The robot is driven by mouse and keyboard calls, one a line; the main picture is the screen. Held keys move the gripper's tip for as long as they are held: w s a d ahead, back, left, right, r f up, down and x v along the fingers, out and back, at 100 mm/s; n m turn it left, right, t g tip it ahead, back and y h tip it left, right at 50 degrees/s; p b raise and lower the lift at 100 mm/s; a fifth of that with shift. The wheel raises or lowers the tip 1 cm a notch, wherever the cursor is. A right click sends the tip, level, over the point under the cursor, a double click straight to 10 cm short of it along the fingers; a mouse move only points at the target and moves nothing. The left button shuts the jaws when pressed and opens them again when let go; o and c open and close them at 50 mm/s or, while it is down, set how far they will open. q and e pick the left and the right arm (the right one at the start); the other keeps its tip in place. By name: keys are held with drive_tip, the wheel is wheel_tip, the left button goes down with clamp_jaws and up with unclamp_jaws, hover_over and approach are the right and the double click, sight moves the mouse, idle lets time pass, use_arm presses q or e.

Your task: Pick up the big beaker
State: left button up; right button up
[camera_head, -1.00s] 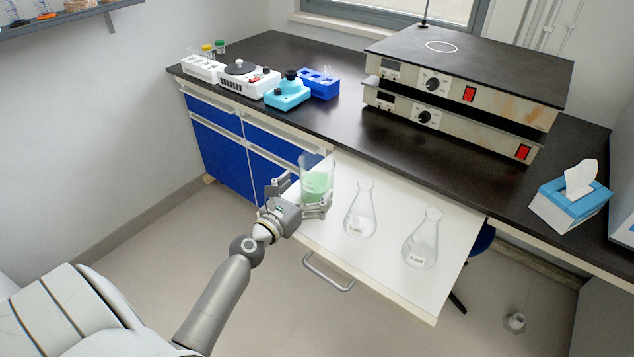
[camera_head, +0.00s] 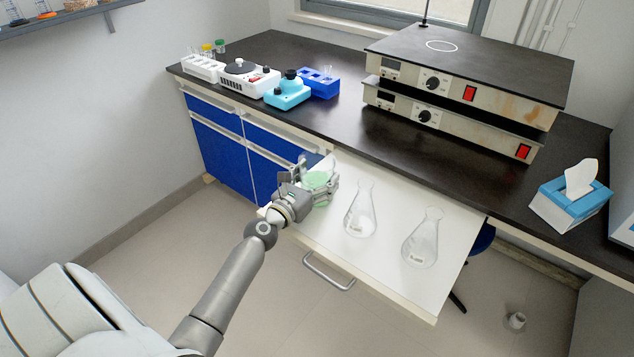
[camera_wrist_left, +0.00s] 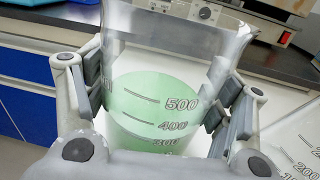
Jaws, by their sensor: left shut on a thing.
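The big beaker (camera_head: 319,179) is clear glass with green liquid in it, at the left end of the white pull-out shelf (camera_head: 400,262). In the left wrist view the beaker (camera_wrist_left: 150,112) is upright, with marks reading 300, 400 and 500. My left gripper (camera_head: 314,184) is shut on it, with finger pads on both sides of the glass in the left wrist view (camera_wrist_left: 160,92). The gripper hides much of the beaker in the head view, so I cannot tell whether its base touches the shelf. My right gripper is not in view.
Two clear conical flasks stand on the shelf right of the beaker, one nearer (camera_head: 360,212) and one farther right (camera_head: 422,240). The dark worktop (camera_head: 345,125) behind holds stacked hotplate units (camera_head: 460,85), a blue rack (camera_head: 319,84) and a tissue box (camera_head: 571,203).

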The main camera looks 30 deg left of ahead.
sight(326, 151)
use_arm(q)
drive_tip(key=c, duration=0.5)
drive_tip(key=shift+r, duration=0.25)
wheel_tip(326, 151, up, 5)
drive_tip(key=p, duration=0.4)
drive_tip(key=shift+p, duration=0.3)
drive_tip(key=shift+r+p, duration=1.5)
drive_tip(key=shift+r, duration=0.75)
